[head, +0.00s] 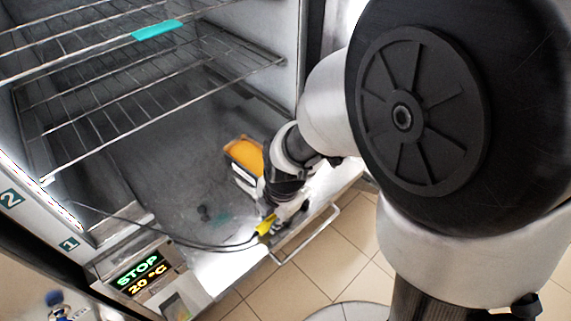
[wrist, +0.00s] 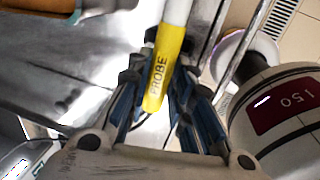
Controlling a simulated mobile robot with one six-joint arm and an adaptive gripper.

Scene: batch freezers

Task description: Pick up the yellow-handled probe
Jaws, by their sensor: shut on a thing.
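The yellow-handled probe (head: 265,225) is at the front edge of the open freezer compartment, largely hidden by my gripper in the head view. In the wrist view its yellow handle (wrist: 163,75), marked PROBE, lies between my blue-padded fingers, with a white shaft running up out of the frame. My gripper (wrist: 158,92) is shut on the handle; in the head view my gripper (head: 274,213) is low by the compartment's front. A thin dark cable (head: 150,232) runs from the left side towards the probe.
Wire shelves (head: 140,100) span the compartment above, one with a teal strip (head: 156,30). An orange-topped item (head: 243,152) stands just behind my gripper. A metal handle bar (head: 308,236) is at the front right. A display (head: 140,274) reads STOP, 20 °C. Tiled floor lies outside.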

